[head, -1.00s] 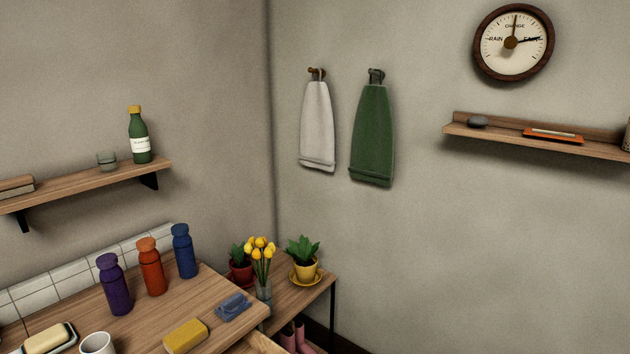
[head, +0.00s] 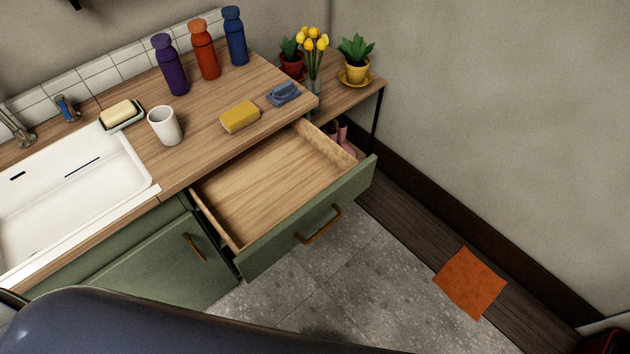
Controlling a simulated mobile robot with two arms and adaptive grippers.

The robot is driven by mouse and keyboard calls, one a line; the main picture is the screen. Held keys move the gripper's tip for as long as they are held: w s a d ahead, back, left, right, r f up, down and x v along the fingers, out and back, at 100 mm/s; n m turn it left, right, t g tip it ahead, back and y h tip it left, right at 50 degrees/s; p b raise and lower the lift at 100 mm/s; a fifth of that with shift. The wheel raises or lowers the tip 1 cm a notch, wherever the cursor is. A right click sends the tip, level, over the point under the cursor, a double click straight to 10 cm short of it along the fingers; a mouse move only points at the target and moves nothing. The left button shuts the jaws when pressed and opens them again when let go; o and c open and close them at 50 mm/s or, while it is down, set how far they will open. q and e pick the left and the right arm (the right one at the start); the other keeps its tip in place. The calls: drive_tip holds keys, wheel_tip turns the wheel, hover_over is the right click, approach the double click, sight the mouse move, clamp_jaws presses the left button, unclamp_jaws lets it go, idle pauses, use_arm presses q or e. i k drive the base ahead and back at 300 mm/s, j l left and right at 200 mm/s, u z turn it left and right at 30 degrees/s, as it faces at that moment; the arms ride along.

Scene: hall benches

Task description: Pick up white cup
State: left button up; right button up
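The white cup (head: 166,127) stands upright on the wooden counter (head: 200,127), between the sink and the yellow sponge. Its open top faces up and nothing touches it. Neither of my grippers shows in the head view. A dark, smooth curved shape crosses the lower left of the picture and hides part of the floor and cabinet front.
A white sink (head: 75,190) lies left of the cup. A soap dish (head: 121,124), yellow sponge (head: 240,116) and blue cloth (head: 284,93) are nearby. Several bottles, including a purple one (head: 170,66), stand behind. An open, empty drawer (head: 310,222) juts out. An orange cloth (head: 469,282) lies on the floor.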

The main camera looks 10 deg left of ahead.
sight(163, 119)
drive_tip(key=u, duration=0.4)
drive_tip(key=k+u, duration=0.15)
drive_tip(key=u, duration=0.7)
drive_tip(key=i+j, duration=0.25)
drive_tip(key=i+j+z, duration=0.1)
drive_tip(key=j, duration=0.35)
drive_tip(key=i, duration=0.1)
